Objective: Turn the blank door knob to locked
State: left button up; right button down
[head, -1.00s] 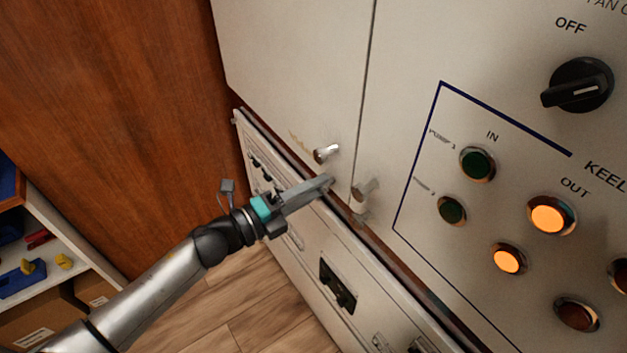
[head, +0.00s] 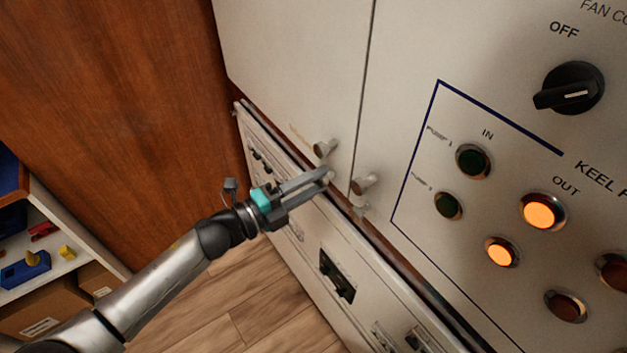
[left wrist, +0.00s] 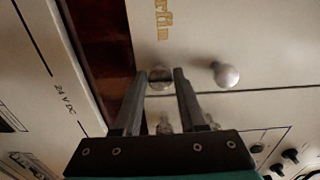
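The blank door (head: 290,75) is the pale upper left panel, shut, with faint gold lettering. A round metal knob (head: 325,148) stands out near its lower right corner; it also shows in the left wrist view (left wrist: 226,74). A second, smaller metal knob (left wrist: 160,77) sits below it by the door's bottom edge, partly hidden in the head view by my fingertips. My left gripper (head: 328,178) is open, its fingertips on either side of this lower knob. I cannot tell whether they touch it. My right gripper is out of view.
Two more knobs, an upper one (head: 364,184) and a smaller one (head: 360,208), sit on the panel to the right, close to my fingers. Lit buttons (head: 542,212) and a black rotary switch (head: 569,88) are farther right. A lower breaker panel (head: 300,255) lies beneath.

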pick_arm(q)
jog(key=o, duration=0.4)
jog(key=shift+c, duration=0.2)
jog(key=v, duration=1.5)
jog(key=shift+a, duration=0.15)
